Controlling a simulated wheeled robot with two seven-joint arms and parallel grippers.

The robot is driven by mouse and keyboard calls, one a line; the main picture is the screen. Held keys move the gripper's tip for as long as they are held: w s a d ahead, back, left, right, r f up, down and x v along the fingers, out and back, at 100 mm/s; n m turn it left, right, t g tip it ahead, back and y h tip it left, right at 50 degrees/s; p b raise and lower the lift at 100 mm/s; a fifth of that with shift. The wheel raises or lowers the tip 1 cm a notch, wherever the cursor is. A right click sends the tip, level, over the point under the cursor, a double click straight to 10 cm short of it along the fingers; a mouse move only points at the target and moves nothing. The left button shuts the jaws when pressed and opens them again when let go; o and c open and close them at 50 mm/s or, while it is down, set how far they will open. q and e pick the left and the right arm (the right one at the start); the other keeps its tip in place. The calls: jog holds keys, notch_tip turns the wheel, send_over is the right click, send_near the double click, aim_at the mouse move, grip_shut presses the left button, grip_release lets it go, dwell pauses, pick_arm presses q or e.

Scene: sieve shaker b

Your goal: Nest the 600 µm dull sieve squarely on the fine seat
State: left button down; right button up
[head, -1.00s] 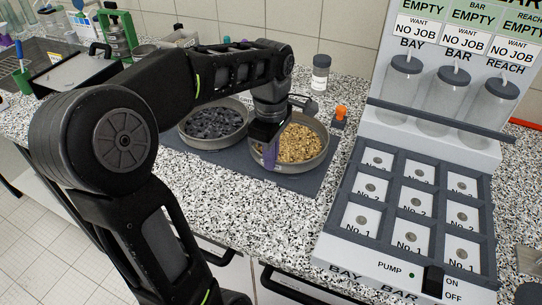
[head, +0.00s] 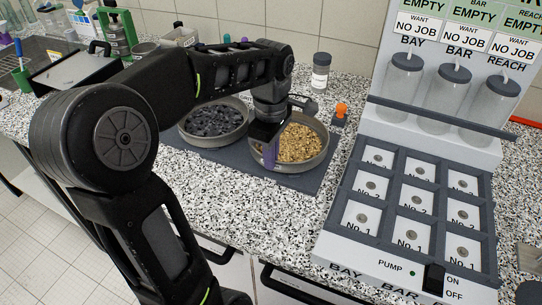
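A round grey pan-like sieve (head: 312,162) holding golden-brown grains stands on a dark mat at the centre of the head view. A second round grey vessel (head: 212,141) with dark grey lumps stands to its left. No size marking is readable on either, so I cannot tell which is the 600 µm dull sieve or where the fine seat is. My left gripper (head: 268,152) points down at the left rim of the grain-filled sieve, with a purple part at its tip. Its fingers are mostly hidden, and I cannot tell whether they grip the rim. My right gripper is not in view.
The dark mat (head: 292,184) lies on a speckled counter. An orange-topped item (head: 340,114) and a lidded jar (head: 320,72) stand behind. A grey-white station (head: 408,205) with numbered compartments and clear canisters fills the right. Bare counter lies in front of the mat.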

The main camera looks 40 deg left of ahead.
pick_arm(q)
jog(key=shift+f, duration=0.2)
dwell(0.6)
jog(key=c, duration=1.5)
grip_release()
jog(key=shift+c, duration=0.2)
jog(key=shift+r+p, duration=2.7)
jog(key=shift+r, duration=0.8)
